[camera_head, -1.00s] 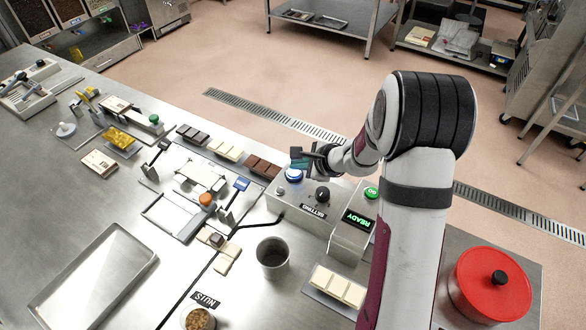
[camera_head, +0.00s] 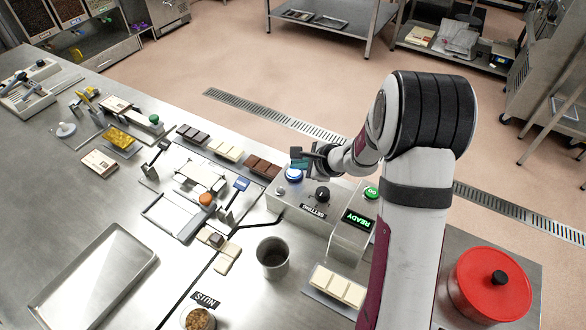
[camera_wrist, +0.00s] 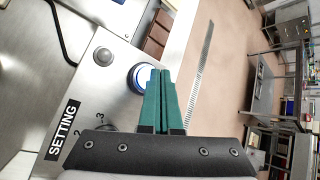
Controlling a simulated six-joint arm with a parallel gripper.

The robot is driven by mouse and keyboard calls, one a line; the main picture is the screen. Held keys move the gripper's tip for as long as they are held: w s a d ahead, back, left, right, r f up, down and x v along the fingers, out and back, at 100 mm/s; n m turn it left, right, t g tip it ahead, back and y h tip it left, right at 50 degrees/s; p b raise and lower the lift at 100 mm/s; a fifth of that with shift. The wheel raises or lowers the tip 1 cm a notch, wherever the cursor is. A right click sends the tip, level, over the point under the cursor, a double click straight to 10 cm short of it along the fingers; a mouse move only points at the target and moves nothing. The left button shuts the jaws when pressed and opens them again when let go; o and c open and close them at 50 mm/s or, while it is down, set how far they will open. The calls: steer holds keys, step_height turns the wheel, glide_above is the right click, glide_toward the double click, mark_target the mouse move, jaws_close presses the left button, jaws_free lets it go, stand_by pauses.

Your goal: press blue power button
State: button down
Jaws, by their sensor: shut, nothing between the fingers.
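The blue power button (camera_head: 294,175) sits on top of the metal control box (camera_head: 311,220), at its back left corner. My gripper (camera_head: 297,163) is above the button in the head view. In the wrist view my gripper (camera_wrist: 160,72) has its two green fingers together with nothing between them, and the tips overlap the button's right side. I cannot tell whether the tips touch the button.
Beside the button are a small silver button (camera_wrist: 103,56), a black setting knob (camera_head: 322,194), a green GO button (camera_head: 371,193) and a READY display (camera_head: 358,219). A metal cup (camera_head: 272,258) stands in front.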

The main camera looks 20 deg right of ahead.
mark_target(298, 173)
steer(key=shift+f, duration=0.1)
steer(key=shift+f, duration=0.35)
steer(key=shift+r, duration=3.5)
